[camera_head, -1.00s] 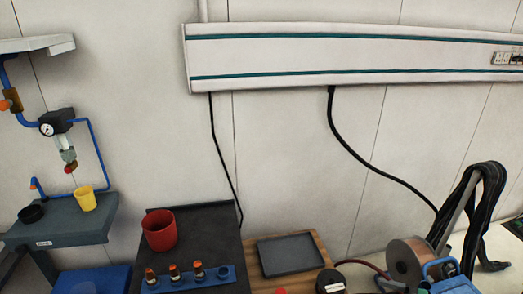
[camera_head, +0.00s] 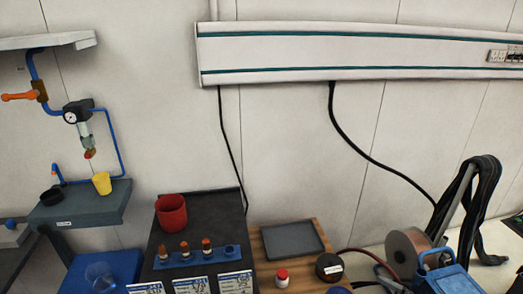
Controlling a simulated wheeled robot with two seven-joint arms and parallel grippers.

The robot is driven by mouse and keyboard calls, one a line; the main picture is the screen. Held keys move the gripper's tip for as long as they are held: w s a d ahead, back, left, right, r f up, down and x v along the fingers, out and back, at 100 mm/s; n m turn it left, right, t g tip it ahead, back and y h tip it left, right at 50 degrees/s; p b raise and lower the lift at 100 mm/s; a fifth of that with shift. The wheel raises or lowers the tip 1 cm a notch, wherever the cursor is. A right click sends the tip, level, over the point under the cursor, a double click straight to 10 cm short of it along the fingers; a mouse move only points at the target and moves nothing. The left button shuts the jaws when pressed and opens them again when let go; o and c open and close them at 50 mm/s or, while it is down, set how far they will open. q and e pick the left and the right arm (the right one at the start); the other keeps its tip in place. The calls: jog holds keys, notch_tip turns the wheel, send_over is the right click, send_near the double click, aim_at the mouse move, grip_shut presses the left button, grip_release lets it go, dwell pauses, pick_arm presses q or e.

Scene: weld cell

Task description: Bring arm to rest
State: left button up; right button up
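Neither of my grippers nor either arm shows in the head view, so their state is hidden. The view takes in a wall and several work surfaces. A red cup (camera_head: 171,212) stands on a dark bench top (camera_head: 215,202). In front of it is a blue rack (camera_head: 201,259) with several small orange-capped bottles and one empty-looking hole. White labelled cards (camera_head: 193,285) line the front edge of the dark top.
A yellow cup (camera_head: 102,183) and a black dish (camera_head: 51,195) stand on a grey shelf (camera_head: 85,210). A grey tray (camera_head: 292,240) lies on a wooden board. A red-capped jar (camera_head: 282,278), a black round tin (camera_head: 329,267) and a wire spool (camera_head: 406,250) are near.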

jog(key=s+a+f+m+g+h, duration=0.1)
jog(key=s+a+m+g+h, duration=0.4)
jog(key=s, duration=0.7)
jog(key=s+a+m+g+h, duration=0.2)
jog(key=s+a+g+h, duration=0.3)
jog(key=s, duration=0.7)
notch_tip(320, 180, down, 33)
jog(key=a+h+b, duration=0.1)
jog(key=b, duration=0.3)
jog(key=s+d+f+b, duration=0.1)
jog(key=s+f, duration=0.9)
jog(key=f, duration=0.2)
jog(key=s+d+f+g+b, duration=0.1)
jog(key=s+d+f+b, duration=0.1)
jog(key=s+f, duration=0.7)
notch_tip(320, 180, down, 4)
jog(key=shift+s+d+r, duration=0.15)
jog(key=shift+s+r, duration=0.1)
jog(key=shift+s, duration=0.1)
